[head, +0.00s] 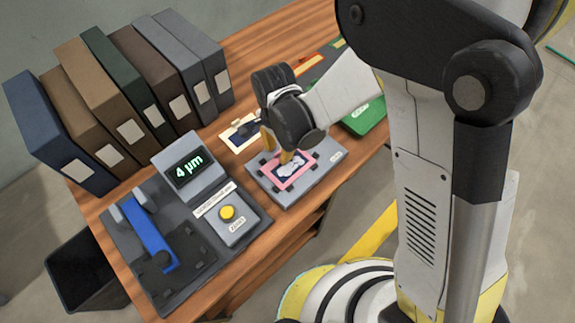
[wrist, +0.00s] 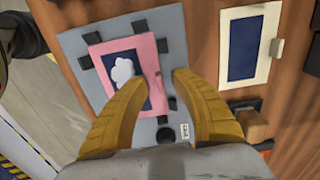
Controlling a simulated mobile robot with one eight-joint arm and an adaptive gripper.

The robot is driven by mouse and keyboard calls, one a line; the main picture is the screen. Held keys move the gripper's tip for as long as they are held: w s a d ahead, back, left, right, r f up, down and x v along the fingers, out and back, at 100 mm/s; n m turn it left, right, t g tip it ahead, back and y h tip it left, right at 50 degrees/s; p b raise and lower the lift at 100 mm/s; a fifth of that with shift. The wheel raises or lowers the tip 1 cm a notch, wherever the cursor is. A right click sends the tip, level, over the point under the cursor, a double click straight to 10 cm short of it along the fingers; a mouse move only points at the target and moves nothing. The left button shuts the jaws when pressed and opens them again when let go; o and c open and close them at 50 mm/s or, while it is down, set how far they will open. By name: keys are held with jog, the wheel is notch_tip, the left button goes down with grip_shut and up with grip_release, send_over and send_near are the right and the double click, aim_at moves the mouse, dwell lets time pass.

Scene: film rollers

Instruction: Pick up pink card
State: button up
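The pink card (head: 305,160) has a dark blue middle with a white cloud-like shape. It lies flat on a grey plate (head: 257,184) with black tabs around it; the card also shows in the wrist view (wrist: 95,51) on the plate (wrist: 72,42). My gripper (head: 279,150) is over the card in the head view and hides part of it. The left finger overlaps the card's right part and the right finger is beside the card. I cannot tell if they touch it.
A cream-bordered card (wrist: 227,45) lies beside the plate. A device with a green "4 µm" display (head: 188,168), a yellow button (head: 227,212) and a blue bar (head: 149,235) stands at the left. Several binders (head: 122,90) line the back. A green item (head: 368,118) is at the right.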

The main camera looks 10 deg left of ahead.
jog(key=shift+f, duration=0.2)
jog(key=shift+c, duration=0.5)
grip_shut()
jog(key=shift+r, duration=0.15)
